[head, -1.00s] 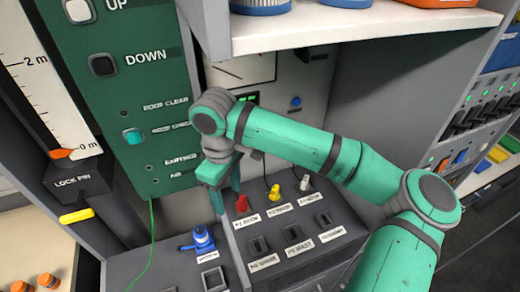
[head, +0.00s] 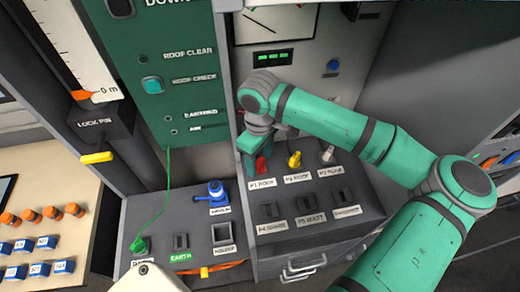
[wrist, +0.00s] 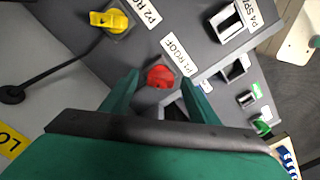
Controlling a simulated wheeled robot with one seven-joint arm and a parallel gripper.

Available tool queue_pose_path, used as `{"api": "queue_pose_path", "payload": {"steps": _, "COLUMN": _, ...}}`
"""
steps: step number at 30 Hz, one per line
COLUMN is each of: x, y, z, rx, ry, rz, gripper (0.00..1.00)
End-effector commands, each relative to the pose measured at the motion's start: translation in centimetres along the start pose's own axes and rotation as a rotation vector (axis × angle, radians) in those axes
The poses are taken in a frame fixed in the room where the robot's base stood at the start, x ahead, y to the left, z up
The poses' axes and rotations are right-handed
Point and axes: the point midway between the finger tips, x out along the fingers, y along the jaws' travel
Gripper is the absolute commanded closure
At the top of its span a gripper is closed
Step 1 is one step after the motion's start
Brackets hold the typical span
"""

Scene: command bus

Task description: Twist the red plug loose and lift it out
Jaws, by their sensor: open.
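The red plug (head: 261,166) sits in the socket labelled P1 ROOF on the grey plug panel. It also shows in the wrist view (wrist: 160,77), seated in its socket between and beyond my fingertips. My gripper (head: 252,160) is over the red plug, with a finger hiding part of it in the head view. In the wrist view my gripper (wrist: 165,82) is open, its two green fingers on either side of the plug with gaps visible. I cannot tell how far above the plug the tips are.
A yellow plug (head: 294,160) and a white plug (head: 327,154) stand to the right of the red one. A blue plug (head: 215,192) and a green plug (head: 139,245) with a green cable are on the lower panel at left. Empty sockets lie in front.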

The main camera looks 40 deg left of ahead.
Motion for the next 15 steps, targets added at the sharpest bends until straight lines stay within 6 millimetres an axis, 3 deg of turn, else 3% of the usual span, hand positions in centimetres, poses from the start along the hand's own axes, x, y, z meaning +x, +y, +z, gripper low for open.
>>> {"api": "queue_pose_path", "payload": {"steps": 6, "x": 1.4, "y": 0.0, "z": 0.0, "rx": 0.0, "ry": 0.0, "rz": 0.0, "gripper": 0.45}}
{"api": "queue_pose_path", "payload": {"steps": 15, "x": 1.5, "y": 0.0, "z": 0.0, "rx": 0.0, "ry": 0.0, "rz": 0.0, "gripper": 0.45}}
